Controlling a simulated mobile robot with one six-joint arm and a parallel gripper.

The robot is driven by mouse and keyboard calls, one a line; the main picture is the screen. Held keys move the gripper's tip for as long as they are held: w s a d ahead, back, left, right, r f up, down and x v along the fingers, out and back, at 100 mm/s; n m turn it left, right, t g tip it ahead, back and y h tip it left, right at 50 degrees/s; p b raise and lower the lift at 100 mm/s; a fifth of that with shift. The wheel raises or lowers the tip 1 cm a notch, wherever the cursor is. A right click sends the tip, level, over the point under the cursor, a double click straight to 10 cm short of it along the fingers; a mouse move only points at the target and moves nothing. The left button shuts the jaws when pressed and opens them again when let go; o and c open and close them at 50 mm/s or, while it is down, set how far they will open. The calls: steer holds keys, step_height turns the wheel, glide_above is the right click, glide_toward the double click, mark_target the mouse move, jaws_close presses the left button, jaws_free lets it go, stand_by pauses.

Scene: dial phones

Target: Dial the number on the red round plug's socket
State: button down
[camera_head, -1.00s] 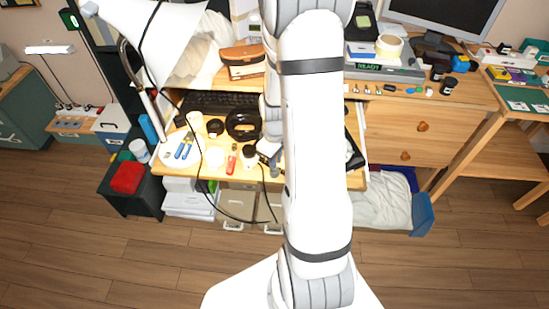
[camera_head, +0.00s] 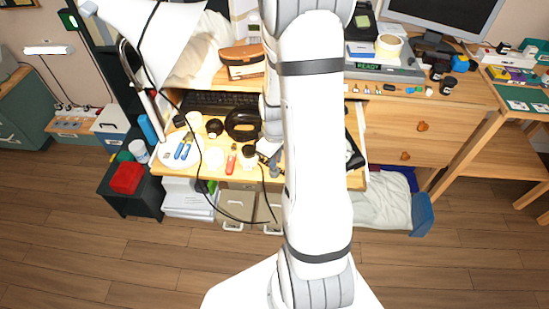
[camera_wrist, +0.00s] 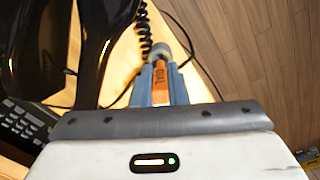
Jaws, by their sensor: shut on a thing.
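In the wrist view my gripper (camera_wrist: 160,93) is shut on an orange-brown piece (camera_wrist: 162,76) with dark lettering, too small to read surely. A grey rounded end (camera_wrist: 158,51) shows just beyond the fingertips. A black telephone handset (camera_wrist: 92,40) with a coiled cord (camera_wrist: 144,28) is to the left of the gripper. A phone keypad (camera_wrist: 22,122) shows at the lower left, apart from the fingers. In the head view my arm hides much of the desk around the gripper. I cannot pick out the red round plug or its socket label.
The cluttered desk (camera_head: 205,172) holds a keyboard (camera_head: 215,102), blue-handled pliers (camera_head: 184,146) and a red-handled tool (camera_head: 231,159). A loose black cable hangs over its front edge. Cables run down to a box (camera_head: 70,123) at the far left. The wooden floor in front is clear.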

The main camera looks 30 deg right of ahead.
steer(key=shift+f, duration=0.2)
steer(key=shift+f+b, duration=0.35)
steer(key=shift+b, duration=0.05)
steer(key=shift+f+b, duration=0.6)
steer(key=shift+f, duration=0.15)
steer(key=c, duration=1.3)
jaws_free()
steer(key=shift+c, duration=0.2)
steer(key=shift+r, duration=0.15)
step_height(320, 180, up, 8)
steer(key=shift+f+p, duration=0.2)
steer(key=shift+p, duration=0.35)
